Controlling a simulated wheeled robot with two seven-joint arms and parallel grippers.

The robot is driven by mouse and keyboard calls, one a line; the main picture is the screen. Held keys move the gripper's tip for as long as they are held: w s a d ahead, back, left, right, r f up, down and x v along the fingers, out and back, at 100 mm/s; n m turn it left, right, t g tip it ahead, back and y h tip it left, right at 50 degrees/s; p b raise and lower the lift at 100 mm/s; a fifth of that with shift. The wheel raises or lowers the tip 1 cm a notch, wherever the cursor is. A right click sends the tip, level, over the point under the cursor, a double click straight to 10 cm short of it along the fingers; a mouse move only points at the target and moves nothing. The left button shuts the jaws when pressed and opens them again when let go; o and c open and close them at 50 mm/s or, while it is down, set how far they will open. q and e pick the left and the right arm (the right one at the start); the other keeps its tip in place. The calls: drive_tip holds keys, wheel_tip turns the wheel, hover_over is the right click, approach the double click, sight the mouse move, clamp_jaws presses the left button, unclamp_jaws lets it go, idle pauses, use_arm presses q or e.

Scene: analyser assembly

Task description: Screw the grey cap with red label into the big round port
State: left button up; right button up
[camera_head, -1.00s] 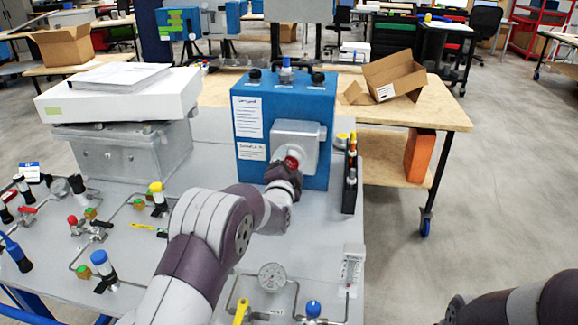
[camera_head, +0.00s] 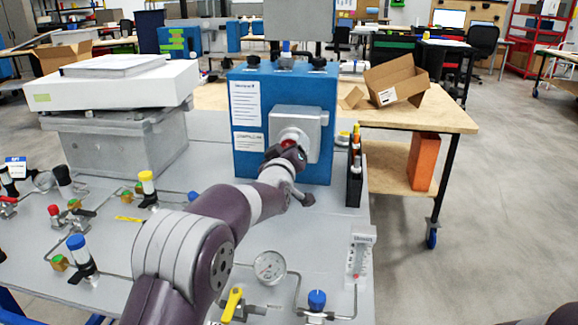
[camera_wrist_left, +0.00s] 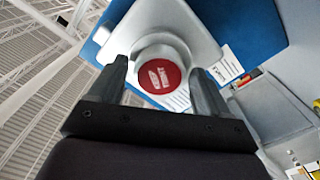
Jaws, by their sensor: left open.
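The grey cap with a red round label (camera_wrist_left: 160,77) sits at the big round port on the front of the grey box (camera_head: 313,122) of the blue analyser (camera_head: 247,160). In the head view the red label (camera_head: 289,143) shows just above my left gripper (camera_head: 287,155). In the left wrist view my left gripper (camera_wrist_left: 158,80) is open, with one finger on each side of the cap and gaps beside it. The cap hides the port's opening, so I cannot tell how deep it sits. My right gripper is not in view.
A grey panel (camera_head: 240,240) carries valves, tubing and a gauge (camera_head: 269,267). A black rack (camera_head: 355,178) stands right of the analyser. A white device (camera_head: 110,85) sits on a grey box at left. A wooden table (camera_head: 450,118) with an open carton (camera_head: 395,80) is behind.

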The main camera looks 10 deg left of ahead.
use_arm(q)
drive_tip(key=shift+n+b, duration=1.7)
drive_tip(key=shift+n, duration=0.9)
